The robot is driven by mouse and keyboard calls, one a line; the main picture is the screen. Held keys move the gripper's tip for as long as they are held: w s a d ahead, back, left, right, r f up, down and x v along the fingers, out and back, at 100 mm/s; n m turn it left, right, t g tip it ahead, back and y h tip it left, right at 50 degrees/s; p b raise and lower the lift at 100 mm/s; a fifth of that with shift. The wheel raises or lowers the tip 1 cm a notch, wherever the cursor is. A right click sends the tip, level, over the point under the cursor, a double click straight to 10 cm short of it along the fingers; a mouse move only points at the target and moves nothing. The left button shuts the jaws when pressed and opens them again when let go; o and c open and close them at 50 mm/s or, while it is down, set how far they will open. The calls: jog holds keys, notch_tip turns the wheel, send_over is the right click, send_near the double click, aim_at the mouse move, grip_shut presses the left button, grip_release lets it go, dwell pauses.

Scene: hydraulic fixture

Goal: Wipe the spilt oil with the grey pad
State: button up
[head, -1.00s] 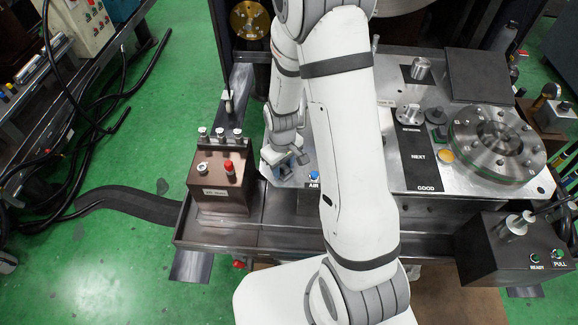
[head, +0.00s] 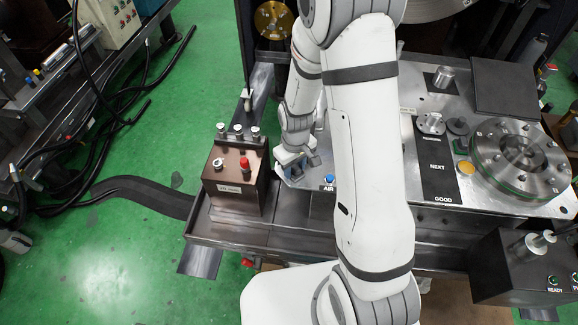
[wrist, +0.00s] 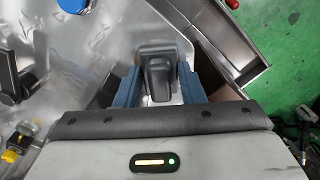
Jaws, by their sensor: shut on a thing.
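The grey pad (wrist: 157,72) is a dark block with a raised grip, seen in the wrist view between the two blue fingers of my gripper (wrist: 158,90). The fingers are shut on its grip. The pad is over or on the bare metal plate (wrist: 110,35); I cannot tell whether it touches. In the head view my gripper (head: 297,165) is just right of the brown box and left of the blue AIR button (head: 328,181). The plate shows faint dull smears in the wrist view, but I cannot make out the spilt oil for certain. My arm hides part of the plate.
The brown box (head: 232,188) with red and silver knobs stands close left of my gripper. The round flanged part (head: 518,158), a black panel marked NEXT and GOOD (head: 436,170), and a dark control box (head: 530,268) are to the right. A tray edge (head: 250,235) runs along the front.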

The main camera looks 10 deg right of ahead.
aim_at(311, 176)
jog(key=shift+s+d, duration=0.3)
jog(key=shift+d, duration=0.45)
jog(key=shift+s+d, duration=0.25)
jog(key=shift+d, duration=0.55)
jog(key=shift+s+d, duration=0.3)
jog(key=shift+d, duration=0.45)
jog(key=shift+w+r+p, duration=0.1)
jog(key=shift+r+p, duration=1.8)
jog(key=shift+r, duration=1.1)
jog(key=shift+r, duration=0.1)
notch_tip(311, 176, up, 3)
jog(key=shift+f+p, duration=0.1)
jog(key=shift+p, duration=0.9)
